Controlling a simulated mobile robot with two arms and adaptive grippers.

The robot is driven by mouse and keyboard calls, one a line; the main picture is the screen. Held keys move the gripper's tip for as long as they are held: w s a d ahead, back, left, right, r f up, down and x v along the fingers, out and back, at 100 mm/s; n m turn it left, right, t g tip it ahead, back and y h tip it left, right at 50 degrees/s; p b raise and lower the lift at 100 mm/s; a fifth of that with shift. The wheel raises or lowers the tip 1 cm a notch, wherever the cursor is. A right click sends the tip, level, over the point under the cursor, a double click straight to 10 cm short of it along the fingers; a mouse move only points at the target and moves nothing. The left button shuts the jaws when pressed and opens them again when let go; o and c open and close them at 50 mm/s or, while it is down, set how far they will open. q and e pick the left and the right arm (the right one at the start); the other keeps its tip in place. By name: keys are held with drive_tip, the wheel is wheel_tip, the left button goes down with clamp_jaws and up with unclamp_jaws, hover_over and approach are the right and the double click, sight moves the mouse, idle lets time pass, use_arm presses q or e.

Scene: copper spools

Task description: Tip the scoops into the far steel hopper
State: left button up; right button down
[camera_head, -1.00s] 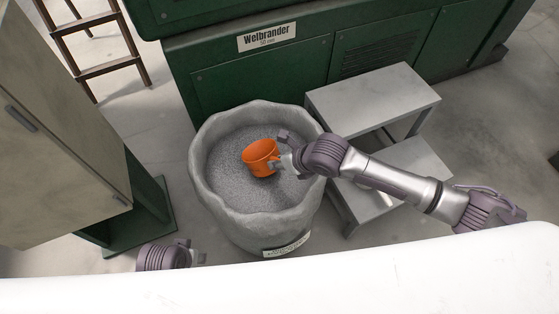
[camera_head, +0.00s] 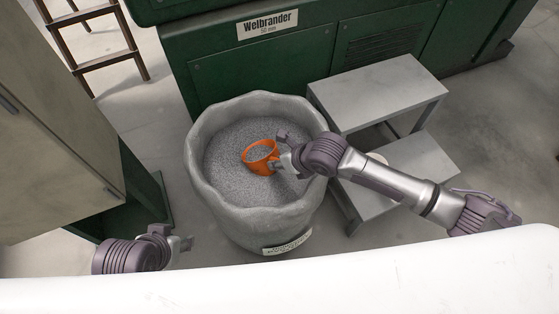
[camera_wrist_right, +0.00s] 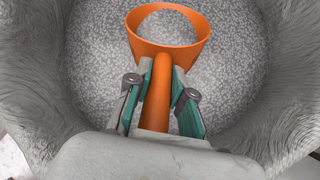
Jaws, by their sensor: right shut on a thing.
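An orange scoop (camera_head: 261,160) is over the grey granules inside a large grey tub. My right gripper (camera_head: 279,163) is shut on the scoop's handle. In the right wrist view, the scoop (camera_wrist_right: 147,50) points away from me, its handle between the two teal finger pads of my right gripper (camera_wrist_right: 160,105). Grey granules show inside the scoop's bowl. My left gripper (camera_head: 182,243) is at the lower left, outside the tub and apart from it; its finger gap is too small to judge. I see no steel hopper that I can identify.
The tub (camera_head: 205,205) has a thick, wavy rim and a label low on its front. A grey step stool (camera_head: 385,88) stands to its right. A green machine (camera_head: 262,75) marked Welbrander stands behind. A wooden ladder (camera_head: 97,20) is at the upper left, a cabinet (camera_head: 60,130) at left.

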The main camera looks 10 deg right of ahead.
wheel_tip(320, 180, down, 2)
drive_tip(key=shift+w+a+f+b, duration=0.1)
drive_tip(key=shift+f+b, duration=0.1)
drive_tip(key=shift+b, duration=0.55)
use_arm(q)
drive_tip(key=w+d+r+t+h+b, duration=0.1)
drive_tip(key=w+d+r+t+h, duration=0.1)
drive_tip(key=w+d+r+t, duration=0.3)
drive_tip(key=shift+w+r+m+t+b, duration=0.35)
drive_tip(key=shift+w+r+t, duration=1.95)
drive_tip(key=shift+w, duration=1.5)
use_arm(e)
drive_tip(key=shift+x, duration=1)
drive_tip(key=shift+w, duration=0.15)
